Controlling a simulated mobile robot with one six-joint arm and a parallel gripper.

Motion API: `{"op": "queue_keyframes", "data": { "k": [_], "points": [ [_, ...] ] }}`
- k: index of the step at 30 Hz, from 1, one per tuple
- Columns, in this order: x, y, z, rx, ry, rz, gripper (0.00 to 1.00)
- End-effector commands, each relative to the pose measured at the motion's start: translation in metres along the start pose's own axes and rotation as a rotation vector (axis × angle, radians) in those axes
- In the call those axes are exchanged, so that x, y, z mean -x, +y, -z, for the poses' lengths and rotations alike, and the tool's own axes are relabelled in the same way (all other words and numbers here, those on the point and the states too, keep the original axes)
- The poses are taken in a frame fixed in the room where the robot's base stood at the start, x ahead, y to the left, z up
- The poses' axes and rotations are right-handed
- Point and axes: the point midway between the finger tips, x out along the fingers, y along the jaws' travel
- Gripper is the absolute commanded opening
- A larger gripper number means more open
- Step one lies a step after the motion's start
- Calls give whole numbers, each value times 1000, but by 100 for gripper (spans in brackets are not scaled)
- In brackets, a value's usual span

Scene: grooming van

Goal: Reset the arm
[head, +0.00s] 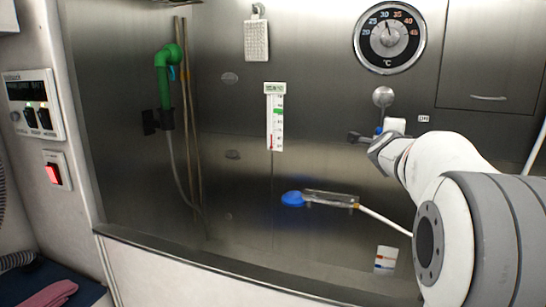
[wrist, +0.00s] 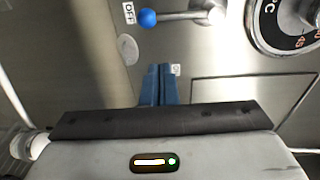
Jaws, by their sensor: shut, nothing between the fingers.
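My arm (head: 450,165) reaches in from the right in the head view. My gripper (head: 357,136) is at its end, in front of the steel back wall. In the wrist view my gripper (wrist: 160,84) shows two blue fingers pressed together, with nothing between them. A lever with a blue ball knob (wrist: 148,18) and an OFF label (wrist: 129,13) lies beyond the fingertips, apart from them. In the head view the lever's round mount (head: 383,97) is just above my wrist, which hides part of the lever.
A dial thermometer (head: 389,38) is on the wall above. A blue-headed sprayer (head: 292,199) with a white hose, a small white box (head: 386,260) and a green hooked pipe (head: 163,75) are around the tub. A control panel (head: 35,105) with a red switch (head: 53,173) is at left. The tub's middle looks open.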

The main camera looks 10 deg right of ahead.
Motion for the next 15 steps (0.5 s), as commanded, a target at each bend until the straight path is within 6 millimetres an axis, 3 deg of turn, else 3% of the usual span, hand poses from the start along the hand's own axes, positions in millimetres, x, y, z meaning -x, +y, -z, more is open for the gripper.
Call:
{"op": "queue_keyframes", "data": {
  "k": [5, 9, 15],
  "points": [
    [53, 14, -54, 257, -220, -129, 0],
    [121, 48, -94, 551, -460, -256, 0],
    [228, 103, -111, 955, -794, -406, 0]
  ]
}}
